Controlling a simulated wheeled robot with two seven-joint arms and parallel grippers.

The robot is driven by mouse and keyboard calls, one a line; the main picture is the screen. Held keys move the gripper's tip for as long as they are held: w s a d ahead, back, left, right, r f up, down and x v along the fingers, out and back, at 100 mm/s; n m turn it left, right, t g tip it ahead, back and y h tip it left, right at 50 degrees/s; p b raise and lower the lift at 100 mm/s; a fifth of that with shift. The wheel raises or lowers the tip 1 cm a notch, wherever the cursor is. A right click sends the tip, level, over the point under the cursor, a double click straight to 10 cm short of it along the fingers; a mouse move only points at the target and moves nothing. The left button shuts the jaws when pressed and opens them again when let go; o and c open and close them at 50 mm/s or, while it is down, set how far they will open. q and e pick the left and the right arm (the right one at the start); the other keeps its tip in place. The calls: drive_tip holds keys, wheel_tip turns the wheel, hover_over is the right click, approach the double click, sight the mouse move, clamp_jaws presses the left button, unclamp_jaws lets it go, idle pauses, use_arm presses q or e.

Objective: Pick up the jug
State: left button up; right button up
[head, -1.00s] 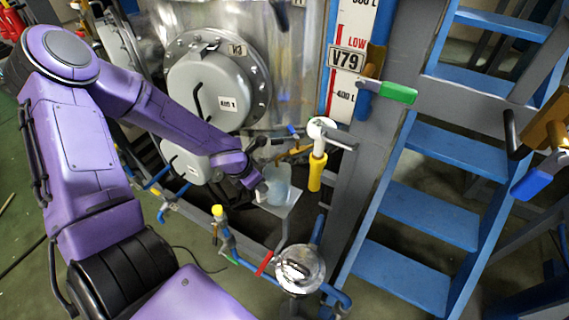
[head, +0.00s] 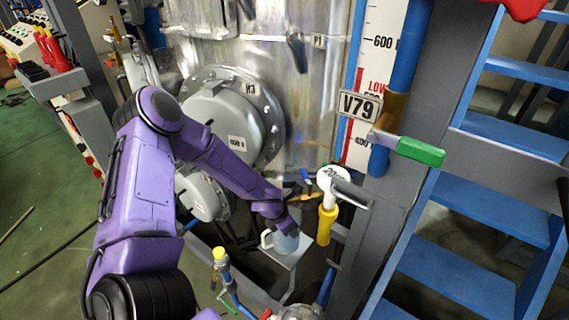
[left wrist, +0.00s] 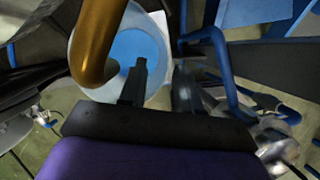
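The jug (head: 285,244) is pale blue and translucent, with a handle on its left side. It stands on a small light grey shelf (head: 292,259) low in front of the vessel. My left gripper (head: 288,230) is at the jug's top and hides part of it. In the left wrist view the jug (left wrist: 150,55) shows a pale round rim and a blue inside. The fingers of my left gripper (left wrist: 160,82) are apart there; one overlaps the jug's inside and the other lies just outside its right edge. Contact cannot be told. My right gripper is not in view.
A yellow-and-white valve (head: 327,222) stands close right of the jug. A yellow-capped pipe (head: 219,254) is at the front left. A steel vessel with a round hatch (head: 225,115) is behind. Blue stairs (head: 470,210) are at the right. A golden pipe (left wrist: 98,40) partly covers the jug.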

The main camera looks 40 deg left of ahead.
use_arm(q)
drive_tip(key=shift+f, duration=0.2)
clamp_jaws()
drive_tip(key=shift+w, duration=0.1)
idle(1.2)
